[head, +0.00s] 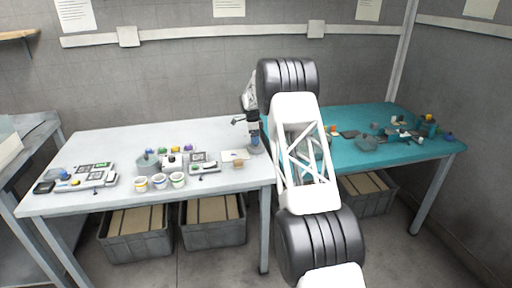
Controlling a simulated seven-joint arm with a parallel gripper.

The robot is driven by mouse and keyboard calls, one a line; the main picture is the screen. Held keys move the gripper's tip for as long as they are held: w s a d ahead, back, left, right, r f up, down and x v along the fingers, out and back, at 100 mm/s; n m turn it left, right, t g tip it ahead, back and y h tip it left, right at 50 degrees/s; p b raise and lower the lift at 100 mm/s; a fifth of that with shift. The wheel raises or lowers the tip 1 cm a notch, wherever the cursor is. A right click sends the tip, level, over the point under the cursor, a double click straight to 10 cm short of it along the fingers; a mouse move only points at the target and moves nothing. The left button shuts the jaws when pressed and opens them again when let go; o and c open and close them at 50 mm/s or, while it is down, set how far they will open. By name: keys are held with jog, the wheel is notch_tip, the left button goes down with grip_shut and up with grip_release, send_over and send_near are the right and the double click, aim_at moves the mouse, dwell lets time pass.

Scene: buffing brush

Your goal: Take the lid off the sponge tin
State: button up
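My gripper (254,147) points down over the right end of the white table, beside the teal one. It is small and dark here, and its fingers cannot be told apart, so I cannot see whether it is open or holds anything. No sponge tin or lid can be told for sure at this size. Three small pots with coloured rims (159,182) stand near the front middle of the white table. A pale flat piece (233,156) with a small brown block (238,163) by it lies just left of my gripper.
The white table (105,143) also bears a grey-and-white tray set (90,178) at left and a similar set (204,163) near the middle. The teal table (385,116) carries several small items. Grey crates (214,235) stand below. My arm hides where the tables meet.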

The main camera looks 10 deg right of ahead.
jog(key=shift+d+f, duration=0.15)
jog(key=shift+f, duration=0.8)
jog(key=shift+d+f, duration=0.1)
jog(key=shift+f, duration=0.8)
jog(key=shift+c, duration=0.2)
jog(key=c, duration=0.7)
